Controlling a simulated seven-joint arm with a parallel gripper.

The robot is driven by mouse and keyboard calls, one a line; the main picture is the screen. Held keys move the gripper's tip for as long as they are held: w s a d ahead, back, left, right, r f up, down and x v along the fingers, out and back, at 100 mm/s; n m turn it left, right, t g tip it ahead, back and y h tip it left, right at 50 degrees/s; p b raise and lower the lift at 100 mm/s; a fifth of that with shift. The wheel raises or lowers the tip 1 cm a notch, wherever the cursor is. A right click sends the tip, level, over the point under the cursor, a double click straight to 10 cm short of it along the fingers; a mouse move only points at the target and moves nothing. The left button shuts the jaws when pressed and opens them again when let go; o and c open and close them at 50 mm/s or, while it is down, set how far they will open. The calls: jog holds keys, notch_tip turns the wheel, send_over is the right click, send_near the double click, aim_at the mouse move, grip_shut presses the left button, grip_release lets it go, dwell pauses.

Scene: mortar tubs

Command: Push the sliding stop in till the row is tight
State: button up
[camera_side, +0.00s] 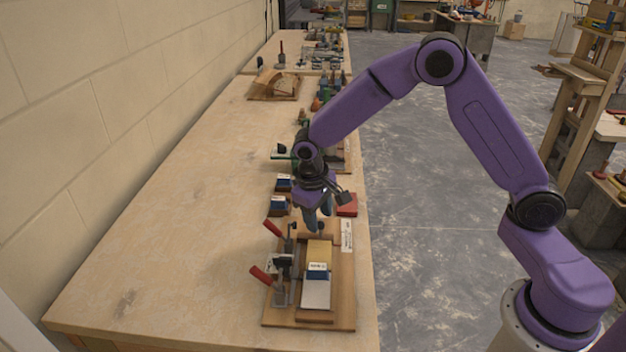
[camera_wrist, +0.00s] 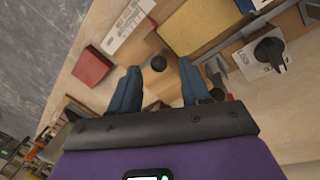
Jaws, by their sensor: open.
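A wooden board (camera_side: 343,290) on the bench carries a row with a yellow block (camera_side: 318,250), a blue piece with a white label (camera_side: 317,270) and a pale block (camera_side: 316,295). The yellow block also shows in the wrist view (camera_wrist: 205,25). A black ball knob (camera_side: 320,228), apparently on the sliding stop, is at the row's far end. My gripper (camera_side: 319,219) is open just above the knob. In the wrist view the knob (camera_wrist: 158,63) appears between the blue fingertips of my gripper (camera_wrist: 159,67); I cannot tell whether they touch it. The stop's body is mostly hidden.
Two clamps with red handles (camera_side: 273,229) (camera_side: 261,275) stand along the board's left side. A red block (camera_side: 347,204) and blue-topped tubs (camera_side: 278,205) lie beyond the board. A printed label (camera_side: 346,235) is on the right. The bench to the left is clear.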

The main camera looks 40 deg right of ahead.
notch_tip(320, 180, up, 13)
jog(key=a, duration=0.2)
jog(key=shift+s+a, duration=0.3)
jog(key=shift+a, duration=0.05)
jog(key=shift+r, duration=0.1)
jog(key=s+d+n+y, duration=0.1)
jog(key=s+d+n, duration=0.1)
jog(key=s, duration=0.8)
jog(key=s+d+f+n, duration=0.1)
jog(key=s+n, duration=0.4)
jog(key=s, duration=0.5)
jog(key=s+d+f+n+y, duration=0.1)
jog(key=s+d+n, duration=0.2)
jog(key=s, duration=0.7)
jog(key=shift+s+d+y, duration=0.15)
jog(key=shift+d+y, duration=0.15)
jog(key=shift+d, duration=0.05)
jog(key=shift+r, duration=0.1)
